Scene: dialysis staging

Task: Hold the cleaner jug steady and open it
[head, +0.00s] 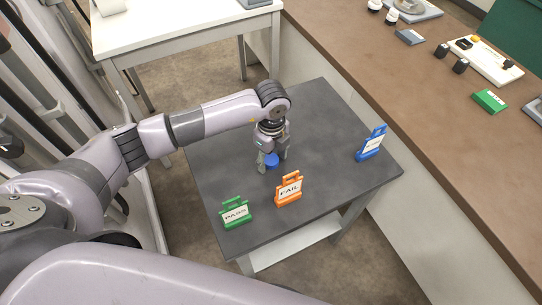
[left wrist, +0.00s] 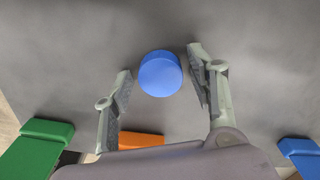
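A small round blue piece (head: 271,160), like a cap, is at the dark table (head: 325,125). The left wrist view shows it as a smooth blue disc (left wrist: 160,73). My left gripper (head: 273,160) points down over it with its fingers apart. In the left wrist view the fingertips (left wrist: 162,78) are on either side of the disc, with a gap on each side. I cannot make out a jug body in either view. My right gripper is in neither view.
A green PASS sign (head: 234,213), an orange FAIL sign (head: 289,190) and a blue sign (head: 371,144) stand on the table. A brown counter (head: 400,75) with several small items runs along the right. A white table (head: 190,35) is at the back left.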

